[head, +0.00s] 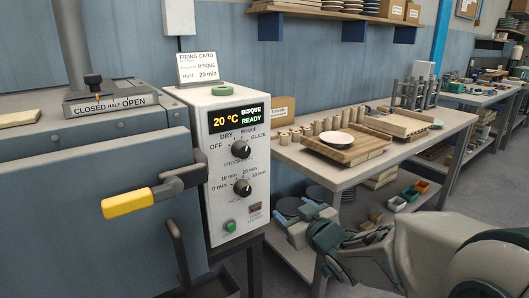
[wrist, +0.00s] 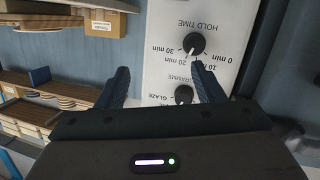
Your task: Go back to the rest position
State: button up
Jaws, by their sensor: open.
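My gripper (wrist: 163,82) is open and empty, its two dark fingers apart in front of the control panel (wrist: 165,20), which looks upside down in the wrist view. Whether the fingers touch the panel I cannot tell. In the head view, the panel (head: 213,165) shows 20 °C and BISQUE READY on its display (head: 236,117). The program knob (head: 240,149) sits above the hold time knob (head: 242,187), whose mark points near 20 min.
The blue kiln door has a yellow handle (head: 128,202) sticking out. A vent lever (head: 93,83) stands on top. To the right, a workbench (head: 300,157) holds a plate (head: 337,139) on boards and several small cylinders. Floor shows at the far right.

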jog(key=s+d+r+m+g+h+p, duration=0.2)
jog(key=s+d+r+m+h+p, duration=0.1)
jog(key=d+r+h+p, duration=0.25)
jog(key=s+r+m+g+p, duration=0.2)
jog(key=s+g+p, duration=0.3)
jog(key=s, duration=0.5)
jog(key=s+d+r+m+g+p, duration=0.1)
jog(key=s+r+g+p, duration=0.3)
jog(key=s+p, duration=0.3)
jog(key=s+g, duration=0.1)
jog(key=s, duration=0.1)
jog(key=shift+s+d+m, duration=0.15)
jog(key=shift+s+m, duration=0.2)
jog(key=shift+m, duration=0.05)
jog(key=shift+h, duration=0.25)
